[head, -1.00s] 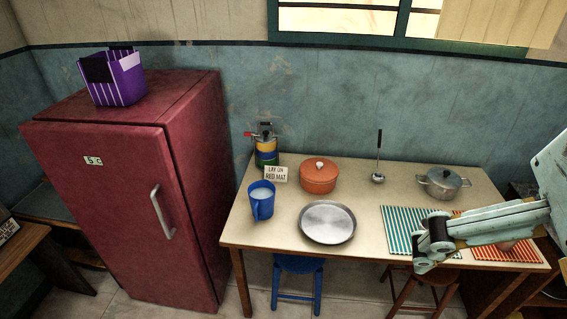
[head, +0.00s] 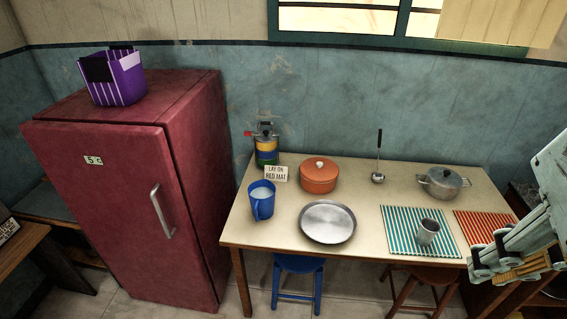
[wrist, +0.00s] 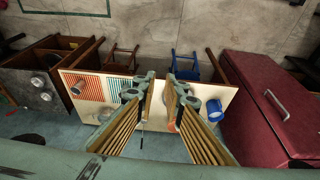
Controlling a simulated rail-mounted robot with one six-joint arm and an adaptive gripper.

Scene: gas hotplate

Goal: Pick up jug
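The blue jug (head: 261,206) stands upright at the left end of the cream table, with something pale inside and its handle toward the front. It also shows in the wrist view as a blue shape (wrist: 216,110) at the table's right end, beyond the right finger. My gripper (head: 476,265) is at the table's front right corner, far from the jug. In the wrist view my gripper (wrist: 161,80) has its two fingers apart with nothing between them.
A metal plate (head: 327,222) lies right of the jug. An orange pot (head: 318,175), ladle (head: 378,177), grey pot (head: 443,182), metal cup (head: 427,232) and striped mats (head: 400,222) are farther right. A red fridge (head: 120,200) stands left.

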